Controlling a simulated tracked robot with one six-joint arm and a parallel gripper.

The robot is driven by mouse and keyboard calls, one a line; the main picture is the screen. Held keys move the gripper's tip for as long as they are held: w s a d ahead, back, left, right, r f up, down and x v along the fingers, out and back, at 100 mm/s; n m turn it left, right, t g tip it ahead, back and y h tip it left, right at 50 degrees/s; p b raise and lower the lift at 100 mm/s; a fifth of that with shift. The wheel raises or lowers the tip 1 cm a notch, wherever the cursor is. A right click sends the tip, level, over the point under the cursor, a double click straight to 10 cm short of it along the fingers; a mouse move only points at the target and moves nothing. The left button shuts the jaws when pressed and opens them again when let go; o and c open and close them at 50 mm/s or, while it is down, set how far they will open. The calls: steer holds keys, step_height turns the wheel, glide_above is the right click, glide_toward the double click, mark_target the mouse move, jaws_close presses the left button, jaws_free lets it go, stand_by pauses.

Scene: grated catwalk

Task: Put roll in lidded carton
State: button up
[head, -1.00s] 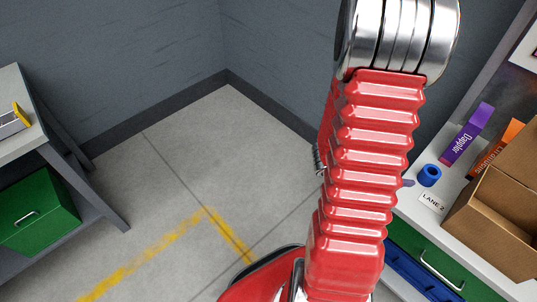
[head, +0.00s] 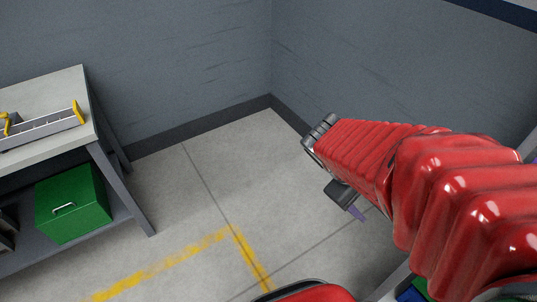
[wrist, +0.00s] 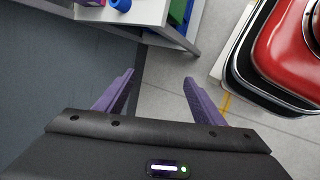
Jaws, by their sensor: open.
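My gripper (wrist: 159,77) is open and empty, its two purple fingers spread over the floor in the wrist view. A blue roll (wrist: 121,4) sits on a pale bench top (wrist: 150,12) at the top edge of the wrist view, cut off by the frame and well beyond the fingers. The carton is not in view in either current frame. My arm hides most of the right bench in the head view.
A grey workbench (head: 60,88) stands at left with a metal tray (head: 45,128) on top and a green box (head: 72,203) on its lower shelf. Dark walls meet at the back corner. The floor (head: 200,190) between is clear, with yellow lines.

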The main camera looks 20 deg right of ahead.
steer(key=w+a+r+m+t+y, duration=0.1)
steer(key=w+a+r+t+y, duration=0.1)
steer(key=a, duration=0.8)
steer(key=w+a+r+m+t+y, duration=0.1)
steer(key=w+a+r+t+y, duration=0.1)
steer(key=a+r+t+y, duration=0.2)
steer(key=a+r, duration=0.3)
steer(key=a, duration=0.4)
steer(key=shift+w+a+r+m+t+y, duration=0.2)
steer(key=shift+m+t+y, duration=0.1)
steer(key=shift+m+t, duration=0.1)
steer(key=shift+d+f, duration=0.1)
